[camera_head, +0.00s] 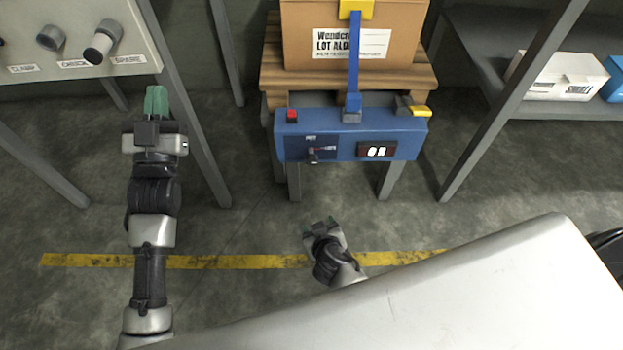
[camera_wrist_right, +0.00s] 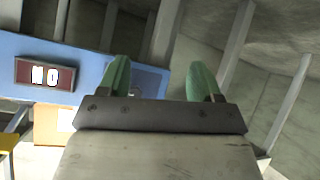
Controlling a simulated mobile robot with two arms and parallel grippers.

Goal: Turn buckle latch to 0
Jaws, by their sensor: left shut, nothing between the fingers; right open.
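A blue box unit (camera_head: 345,145) stands at the front of a wooden pallet. On its top right is a grey latch with a yellow tip (camera_head: 420,111), which I take for the buckle latch; its exact angle is hard to read. The front has a dark dial panel with a small lever (camera_head: 313,155) and a small display (camera_head: 376,151) whose digits are unclear. My left gripper (camera_head: 156,98) is shut and empty, left of the unit. My right gripper (camera_head: 320,225) is below and in front of the unit, open and empty; its green fingers (camera_wrist_right: 158,72) are apart in the right wrist view.
A blue strap (camera_head: 354,60) rises from the unit over a cardboard box (camera_head: 400,35). A panel with knobs (camera_head: 75,50) is at upper left. Grey shelf posts (camera_head: 510,100) flank the unit. Floor in front is clear, with a yellow line (camera_head: 230,262).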

